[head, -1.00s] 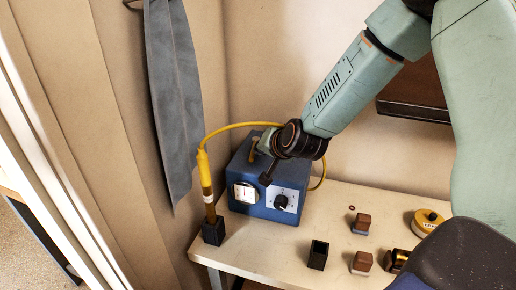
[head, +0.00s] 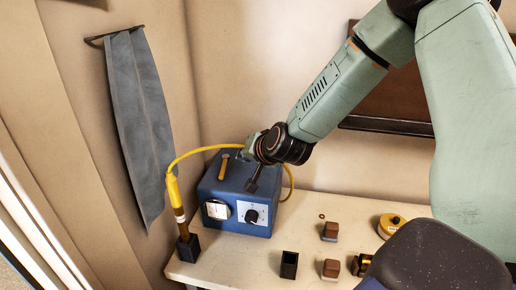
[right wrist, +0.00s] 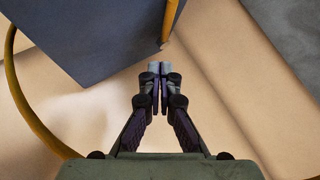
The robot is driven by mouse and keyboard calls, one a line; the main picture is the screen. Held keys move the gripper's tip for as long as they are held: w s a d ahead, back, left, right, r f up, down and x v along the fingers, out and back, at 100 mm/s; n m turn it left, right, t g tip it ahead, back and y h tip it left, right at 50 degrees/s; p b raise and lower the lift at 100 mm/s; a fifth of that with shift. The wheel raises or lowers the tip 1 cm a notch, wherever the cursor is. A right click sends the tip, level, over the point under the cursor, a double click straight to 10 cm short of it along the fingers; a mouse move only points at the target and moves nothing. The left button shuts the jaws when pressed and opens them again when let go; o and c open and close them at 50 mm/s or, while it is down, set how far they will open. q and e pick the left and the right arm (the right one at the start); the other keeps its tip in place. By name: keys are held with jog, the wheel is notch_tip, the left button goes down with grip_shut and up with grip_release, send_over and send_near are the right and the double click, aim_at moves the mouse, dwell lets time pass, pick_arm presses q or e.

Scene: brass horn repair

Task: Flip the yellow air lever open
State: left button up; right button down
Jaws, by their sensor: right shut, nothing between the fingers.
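The yellow lever (head: 223,166) stands up from the top of the blue box (head: 236,192), toward its left side. In the right wrist view, the lever (right wrist: 170,20) shows just beyond my fingertips, beside the dark blue box (right wrist: 95,35). My right gripper (head: 248,152) is over the back of the box, right of the lever in the head view, with its fingertips hard to make out. In the right wrist view, my right gripper (right wrist: 160,68) is shut and empty, with a gap to the lever. My left gripper is not in view.
A yellow hose (head: 205,150) arches from a torch (head: 179,208) in a black holder (head: 188,248) to behind the box. Brown blocks (head: 330,231), an open black cup (head: 289,264) and a yellow round tin (head: 391,225) stand on the pale bench (head: 240,262). A grey cloth (head: 135,125) hangs left.

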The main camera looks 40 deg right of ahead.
jog(key=a+p+v, duration=0.1)
jog(key=p+v, duration=0.2)
jog(key=v, duration=0.4)
jog(key=shift+s+r, duration=0.2)
jog(key=shift+r, duration=0.1)
jog(key=shift+a, duration=0.1)
jog(key=s+a+f+n+g, duration=0.3)
jog(key=s+a+f, duration=0.1)
jog(key=s+f, duration=0.4)
jog(key=s+a+f+n+g, duration=0.3)
jog(key=s+f, duration=0.4)
jog(key=f, duration=0.3)
jog(key=s+a+f+n+g, duration=0.2)
jog(key=s+f+g, duration=0.15)
jog(key=s, duration=0.55)
jog(key=s+a+f+n+g, duration=0.1)
jog(key=s+a+f+g, duration=0.15)
jog(key=s+f, duration=0.45)
notch_tip(320, 180, down, 20)
jog(key=t+b, duration=0.1)
jog(key=b, duration=2.1)
jog(key=shift+s+y, duration=0.3)
jog(key=shift+y, duration=0.1)
